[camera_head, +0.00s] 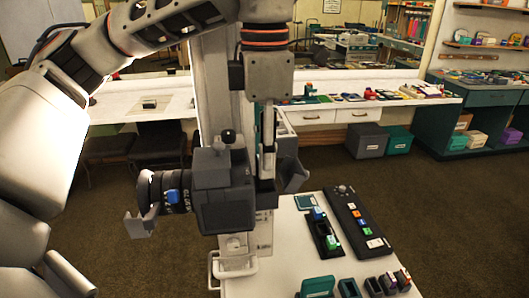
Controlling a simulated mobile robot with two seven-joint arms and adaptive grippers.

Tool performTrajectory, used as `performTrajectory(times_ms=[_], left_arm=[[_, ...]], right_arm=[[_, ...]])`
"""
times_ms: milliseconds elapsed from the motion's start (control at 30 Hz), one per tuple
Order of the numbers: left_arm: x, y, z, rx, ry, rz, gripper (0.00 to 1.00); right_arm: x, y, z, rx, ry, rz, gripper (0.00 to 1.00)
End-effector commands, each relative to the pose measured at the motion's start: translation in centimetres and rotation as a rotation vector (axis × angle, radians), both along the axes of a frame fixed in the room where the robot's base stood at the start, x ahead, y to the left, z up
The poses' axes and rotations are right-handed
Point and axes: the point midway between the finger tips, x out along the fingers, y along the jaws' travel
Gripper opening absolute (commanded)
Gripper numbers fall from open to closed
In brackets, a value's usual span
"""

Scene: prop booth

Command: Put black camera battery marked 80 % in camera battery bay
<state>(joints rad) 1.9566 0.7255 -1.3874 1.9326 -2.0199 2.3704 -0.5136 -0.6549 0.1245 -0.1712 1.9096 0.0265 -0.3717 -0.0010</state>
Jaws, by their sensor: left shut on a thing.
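A dark camera (222,192) stands in front of me, its lens (172,190) pointing left. A blue block shows at the lens. My left gripper (270,165) points down at the camera's right side, overlapping it in this view. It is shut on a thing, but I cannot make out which. Whether that touches the camera, and where the battery bay is, I cannot see. Small dark batteries (388,285) stand at the table's front. Two more, with a blue label (318,213) and a green label (331,242), sit in a black charger (321,230). No 80 % mark is readable. My right gripper is out of view.
The white table (290,262) also bears a long black panel (357,222) with coloured labels and a teal box (318,286) at the front. Grey and teal bins (366,140) stand on the floor behind. Cluttered benches line the back. Bare table lies left of the charger.

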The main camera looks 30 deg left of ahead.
Motion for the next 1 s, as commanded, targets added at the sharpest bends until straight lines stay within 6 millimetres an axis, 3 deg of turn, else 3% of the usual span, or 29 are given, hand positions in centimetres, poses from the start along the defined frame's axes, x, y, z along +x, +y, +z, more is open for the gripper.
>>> performTrajectory(times_ms=[600,1000], left_arm=[[0.0,0.0,-1.6,0.001,0.001,0.001,0.04],[0.0,0.0,-1.6,0.000,0.000,0.000,0.04]], right_arm=[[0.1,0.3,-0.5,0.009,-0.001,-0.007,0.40],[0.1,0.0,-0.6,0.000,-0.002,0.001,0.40]])
